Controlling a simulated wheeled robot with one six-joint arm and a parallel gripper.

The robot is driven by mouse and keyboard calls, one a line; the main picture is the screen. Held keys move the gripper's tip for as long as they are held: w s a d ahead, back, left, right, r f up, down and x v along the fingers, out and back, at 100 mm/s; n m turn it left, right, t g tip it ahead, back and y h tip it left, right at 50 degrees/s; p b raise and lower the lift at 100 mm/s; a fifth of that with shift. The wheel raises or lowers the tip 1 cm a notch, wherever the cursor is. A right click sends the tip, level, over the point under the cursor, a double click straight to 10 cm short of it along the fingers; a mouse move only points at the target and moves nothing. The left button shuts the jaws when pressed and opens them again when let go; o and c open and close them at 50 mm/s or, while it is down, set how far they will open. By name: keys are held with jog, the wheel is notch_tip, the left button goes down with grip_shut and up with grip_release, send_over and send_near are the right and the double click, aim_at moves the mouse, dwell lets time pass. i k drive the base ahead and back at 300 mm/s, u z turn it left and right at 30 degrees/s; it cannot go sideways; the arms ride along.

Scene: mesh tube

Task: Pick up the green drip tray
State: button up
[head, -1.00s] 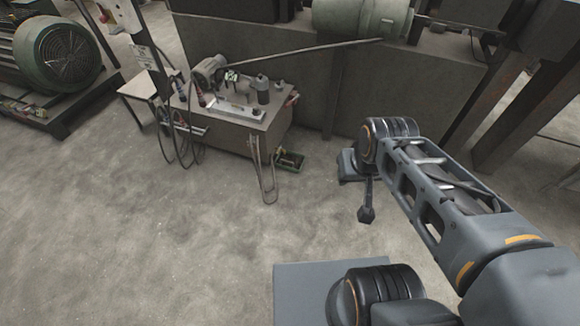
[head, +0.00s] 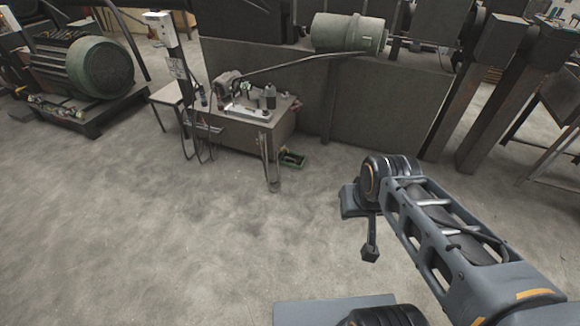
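A small green drip tray (head: 293,158) lies on the floor beside the right end of the workbench, close to the base of the grey wall. It looks dark inside, but it is too small to tell what it holds. My gripper (head: 370,252) hangs at the end of my arm in the right half of the head view, in front of the tray and to its right. It is well apart from the tray. Its fingers are too small and dark to show whether they are open or shut.
The workbench (head: 240,140) carries tools and bottles. Hoses or cables hang at its front, near the tray. A large green motor (head: 100,68) stands at the left. Dark steel posts (head: 490,95) stand at the right. The concrete floor (head: 150,230) in front is open.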

aim_at(293, 157)
jog(key=u, duration=0.65)
jog(key=i, duration=0.85)
jog(key=u, duration=0.8)
jog(key=i, duration=1.5)
jog(key=z, duration=0.25)
jog(key=i, duration=0.8)
jog(key=z, duration=1.5)
jog(key=i, duration=0.75)
jog(key=z, duration=0.75)
